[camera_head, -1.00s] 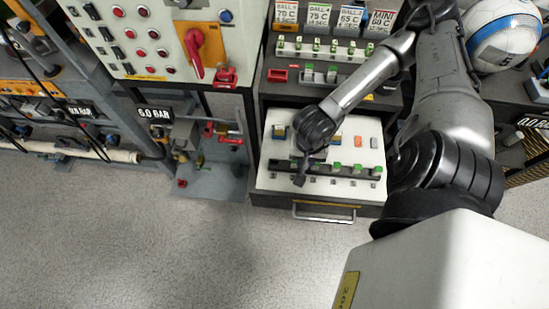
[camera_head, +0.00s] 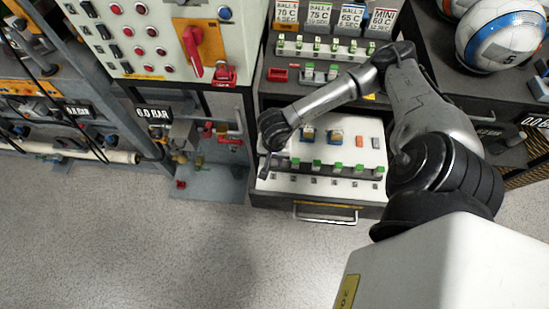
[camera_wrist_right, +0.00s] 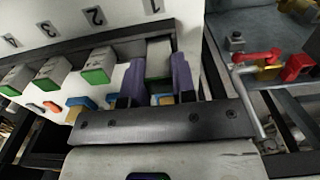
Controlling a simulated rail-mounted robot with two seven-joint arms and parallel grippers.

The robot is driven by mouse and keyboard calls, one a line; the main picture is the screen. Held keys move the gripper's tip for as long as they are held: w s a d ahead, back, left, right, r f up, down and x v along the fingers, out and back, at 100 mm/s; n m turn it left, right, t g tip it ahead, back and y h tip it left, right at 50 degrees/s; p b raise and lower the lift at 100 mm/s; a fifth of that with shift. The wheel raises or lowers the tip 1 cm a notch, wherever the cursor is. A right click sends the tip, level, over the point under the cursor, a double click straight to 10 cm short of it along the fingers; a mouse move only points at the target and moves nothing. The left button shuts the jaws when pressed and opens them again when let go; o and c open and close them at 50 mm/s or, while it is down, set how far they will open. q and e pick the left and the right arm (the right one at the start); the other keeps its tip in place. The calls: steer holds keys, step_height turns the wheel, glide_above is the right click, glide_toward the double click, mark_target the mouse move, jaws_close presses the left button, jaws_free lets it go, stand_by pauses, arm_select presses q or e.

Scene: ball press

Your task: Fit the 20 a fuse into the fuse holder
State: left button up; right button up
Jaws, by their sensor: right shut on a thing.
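My right gripper (camera_head: 266,170) is at the left end of a row of green-tipped blocks (camera_head: 337,168) on a dark rail in the pulled-out drawer (camera_head: 285,185). In the right wrist view its purple fingers (camera_wrist_right: 157,82) are on either side of the green-tipped block (camera_wrist_right: 158,58) at number 1, shut on it. Blocks at the other numbers, such as number 2 (camera_wrist_right: 96,68), stand beside it. Blue-and-yellow parts (camera_head: 308,133) lie in the drawer. No fuse rating is readable, so I cannot tell which part is the 20 A fuse. My left gripper is not in view.
The drawer handle (camera_head: 326,216) sticks out in front. Left of the drawer are a valve stand (camera_head: 205,180) and a control panel with a red switch (camera_head: 193,50). A shelf of similar green-tipped parts (camera_head: 318,47) is behind. The floor in front is clear.

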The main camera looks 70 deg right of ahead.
steer(key=shift+f, duration=0.95)
steer(key=shift+f, duration=0.1)
steer(key=o, duration=0.9)
